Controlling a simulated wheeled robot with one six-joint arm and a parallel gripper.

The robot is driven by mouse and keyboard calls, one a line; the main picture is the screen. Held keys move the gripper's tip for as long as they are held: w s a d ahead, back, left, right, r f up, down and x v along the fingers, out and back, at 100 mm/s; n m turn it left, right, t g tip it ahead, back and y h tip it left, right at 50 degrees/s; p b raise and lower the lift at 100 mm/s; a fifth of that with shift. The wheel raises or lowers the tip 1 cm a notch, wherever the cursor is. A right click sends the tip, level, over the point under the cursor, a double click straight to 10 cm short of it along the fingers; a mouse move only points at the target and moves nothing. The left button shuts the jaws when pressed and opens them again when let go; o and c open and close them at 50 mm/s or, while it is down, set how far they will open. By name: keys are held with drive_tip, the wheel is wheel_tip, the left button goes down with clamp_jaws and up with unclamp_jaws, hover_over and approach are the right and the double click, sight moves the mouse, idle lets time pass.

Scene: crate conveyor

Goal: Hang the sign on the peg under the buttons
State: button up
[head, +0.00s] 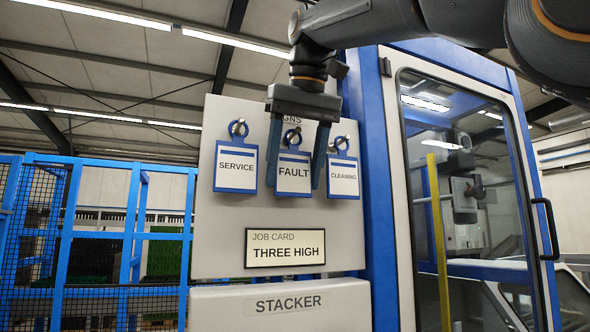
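Three blue-framed signs hang by ring tops from pegs on a pale board: SERVICE (235,167) at the left, FAULT (293,173) in the middle and CLEANING (343,178) at the right. My gripper (294,183) points down in front of the board, with its blue fingers apart, one along each side of the FAULT sign. I cannot tell whether the fingers touch that sign. The right finger is close to the left edge of the CLEANING sign. My gripper partly covers the board's heading. No buttons with a peg under them are visible.
A job card (286,248) reading THREE HIGH is on the board's lower part. A STACKER panel (280,306) is below. A blue-framed glass door (470,200) with a black handle stands at the right, and blue mesh fencing (30,230) at the left.

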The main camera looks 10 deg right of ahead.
sight(299, 128)
drive_tip(key=o, duration=0.4)
drive_tip(key=v, duration=0.6)
drive_tip(key=shift+r, duration=0.4)
drive_tip(key=shift+s+d+r, duration=0.1)
drive_tip(key=shift+s+r, duration=0.15)
drive_tip(key=shift+r, duration=0.25)
